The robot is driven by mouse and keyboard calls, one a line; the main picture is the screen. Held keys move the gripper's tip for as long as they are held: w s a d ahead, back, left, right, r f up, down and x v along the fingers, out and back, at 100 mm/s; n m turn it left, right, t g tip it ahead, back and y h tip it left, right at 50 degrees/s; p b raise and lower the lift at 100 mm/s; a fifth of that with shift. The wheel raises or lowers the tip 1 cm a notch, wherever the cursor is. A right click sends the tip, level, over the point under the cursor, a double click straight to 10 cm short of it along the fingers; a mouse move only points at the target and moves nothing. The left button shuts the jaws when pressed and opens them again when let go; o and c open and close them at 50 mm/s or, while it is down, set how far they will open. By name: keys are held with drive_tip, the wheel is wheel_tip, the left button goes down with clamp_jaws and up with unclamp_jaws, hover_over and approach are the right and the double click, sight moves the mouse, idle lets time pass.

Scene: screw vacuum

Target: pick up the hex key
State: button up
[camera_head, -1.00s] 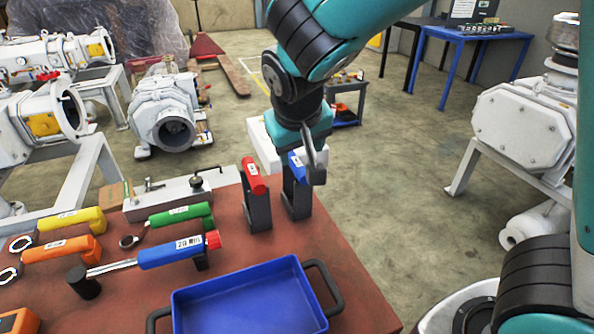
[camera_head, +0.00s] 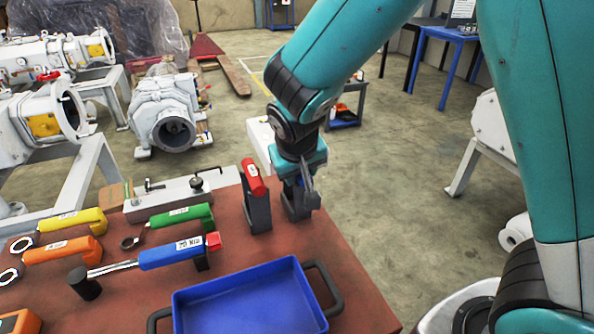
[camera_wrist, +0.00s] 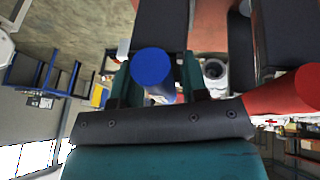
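A blue handle (camera_wrist: 152,66) shows end-on in the wrist view, between the fingers of my gripper (camera_wrist: 158,84). The fingers look apart on either side of it, with no clear grip. The tool ends are hidden, so I cannot tell which is the hex key.
A blue tray (camera_head: 245,300) with dark side handles sits at the table's front. Open floor lies right of the table (camera_head: 330,240).

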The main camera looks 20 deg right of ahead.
clamp_jaws()
drive_tip(key=shift+r, duration=0.1)
wheel_tip(320, 180, up, 20)
drive_tip(key=p, duration=0.1)
idle(0.4)
